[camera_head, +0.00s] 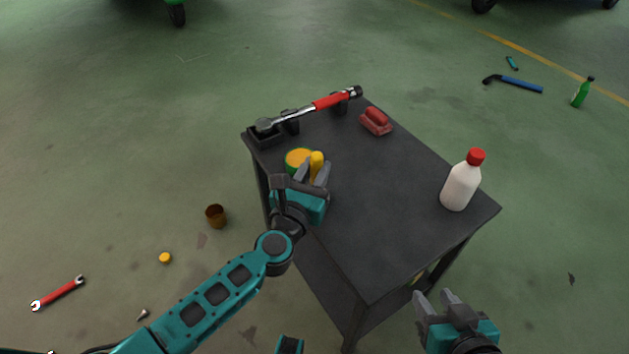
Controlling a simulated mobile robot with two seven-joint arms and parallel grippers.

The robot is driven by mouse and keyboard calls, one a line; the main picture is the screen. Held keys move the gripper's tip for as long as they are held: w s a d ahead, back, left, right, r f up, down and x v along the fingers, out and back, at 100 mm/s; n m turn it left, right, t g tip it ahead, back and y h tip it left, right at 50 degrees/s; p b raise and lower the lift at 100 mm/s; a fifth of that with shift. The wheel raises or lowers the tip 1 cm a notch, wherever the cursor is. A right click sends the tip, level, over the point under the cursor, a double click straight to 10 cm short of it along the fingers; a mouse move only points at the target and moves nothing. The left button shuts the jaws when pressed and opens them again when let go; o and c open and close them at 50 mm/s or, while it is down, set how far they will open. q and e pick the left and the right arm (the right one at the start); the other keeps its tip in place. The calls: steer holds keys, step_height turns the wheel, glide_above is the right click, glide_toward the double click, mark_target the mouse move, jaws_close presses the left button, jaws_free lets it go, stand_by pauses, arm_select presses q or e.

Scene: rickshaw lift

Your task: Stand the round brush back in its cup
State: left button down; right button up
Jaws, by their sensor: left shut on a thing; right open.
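My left gripper (310,174) is shut on a yellow, rounded, upright piece (317,159), which looks like part of the round brush. It is over the left part of the dark table. A round thing with an orange top and green rim (296,157) is right beside it, to the left. I cannot tell whether this is the cup or the brush's head, and the fingers hide where the two meet. My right gripper (434,304) is open and empty, in front of the table's near right edge.
The dark table (382,238) holds a red-handled tool (330,101) on black supports, a red block-like thing (376,122) and a white bottle with a red cap (460,184). A brown cup-like thing (216,216) and a red wrench (58,293) are on the floor. The table's middle is clear.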

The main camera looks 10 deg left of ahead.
arm_select(q)
steer(key=shift+f, duration=0.3)
steer(key=c, duration=0.8)
jaws_free()
arm_select(e)
steer(key=shift+w+a+r, duration=0.2)
steer(key=shift+a, duration=0.05)
